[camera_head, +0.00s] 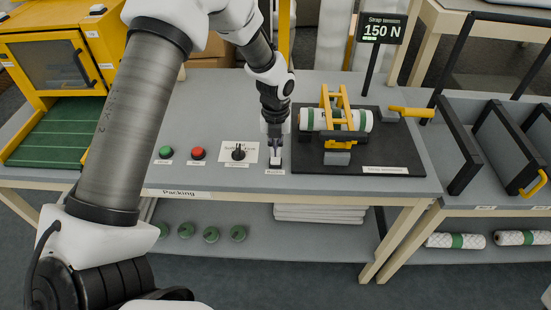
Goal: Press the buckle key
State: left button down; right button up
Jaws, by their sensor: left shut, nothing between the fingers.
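My left gripper (275,150) is shut and points straight down at the small key (276,163) at the front of the packing table. Its fingertips are at or just above the key and hide part of it; I cannot tell whether they touch. A label lies in front of the key. Right of it, a white roll with a green band (357,120) lies on the black mat (395,156), under a yellow strap tool (338,105). The sign (382,29) behind reads "Strap tension 150 N". My right gripper is not in view.
A green button (166,152), a red button (198,153) and a black selector knob (239,152) stand left of the key. A yellow machine with a green conveyor (62,130) is at the left. Black-framed bins (490,150) stand at the right.

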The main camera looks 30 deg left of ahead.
aim_at(275, 159)
pick_arm(q)
jog(key=shift+f, duration=0.15)
dwell(0.3)
jog(key=shift+f+b, duration=0.4)
jog(key=shift+f, duration=0.8)
jog(key=shift+r, duration=0.1)
jog(key=shift+r+p, duration=1.3)
jog(key=shift+p, duration=0.05)
notch_tip(275, 159, up, 6)
jog(key=p, duration=0.5)
